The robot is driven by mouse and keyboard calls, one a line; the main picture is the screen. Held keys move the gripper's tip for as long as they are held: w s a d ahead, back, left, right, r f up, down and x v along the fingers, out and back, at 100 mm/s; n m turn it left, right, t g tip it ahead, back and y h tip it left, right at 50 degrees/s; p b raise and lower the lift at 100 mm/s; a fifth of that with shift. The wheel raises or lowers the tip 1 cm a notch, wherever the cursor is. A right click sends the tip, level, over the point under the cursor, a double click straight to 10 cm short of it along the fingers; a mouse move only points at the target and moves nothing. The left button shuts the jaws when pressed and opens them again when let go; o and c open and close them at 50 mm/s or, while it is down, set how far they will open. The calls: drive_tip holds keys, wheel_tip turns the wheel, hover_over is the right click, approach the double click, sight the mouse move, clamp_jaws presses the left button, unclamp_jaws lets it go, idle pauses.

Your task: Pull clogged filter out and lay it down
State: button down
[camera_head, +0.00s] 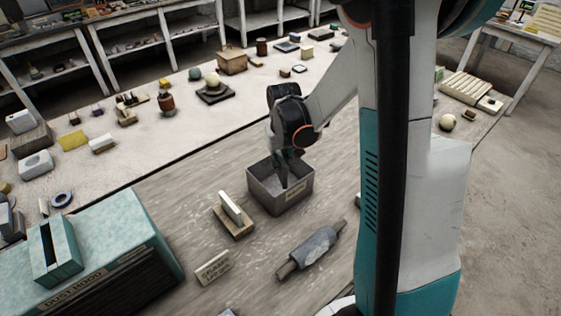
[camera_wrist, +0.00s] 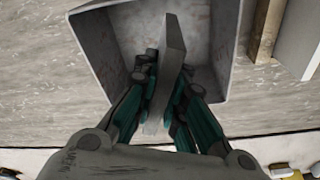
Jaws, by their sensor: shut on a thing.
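My gripper (camera_wrist: 163,85) is shut on a thin grey slab, the clogged filter (camera_wrist: 174,50), gripped between its fingers. In the wrist view the filter stands on edge, over or inside an open grey bin (camera_wrist: 95,45). In the head view my gripper (camera_head: 285,163) points down into the bin (camera_head: 283,203); I cannot tell whether the filter touches its floor. The dust hood (camera_head: 95,262) is at the lower left, a mottled green box. Its raised slot (camera_head: 50,250) looks dark and empty.
A white slab (camera_head: 231,207) stands upright in a wooden holder (camera_head: 236,228) left of the bin. A grey roller (camera_head: 313,246) and a small lettered sign (camera_head: 213,268) lie in front. Many small objects cover the pale bench (camera_head: 185,135) behind.

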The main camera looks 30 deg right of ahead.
drive_tip(key=shift+f+b, duration=2.75)
drive_tip(key=shift+f, duration=0.5)
idle(0.3)
drive_tip(key=c, duration=1.6)
unclamp_jaws()
drive_tip(key=shift+o, duration=0.2)
drive_tip(key=shift+r+p, duration=1.3)
drive_tip(key=shift+r, duration=0.7)
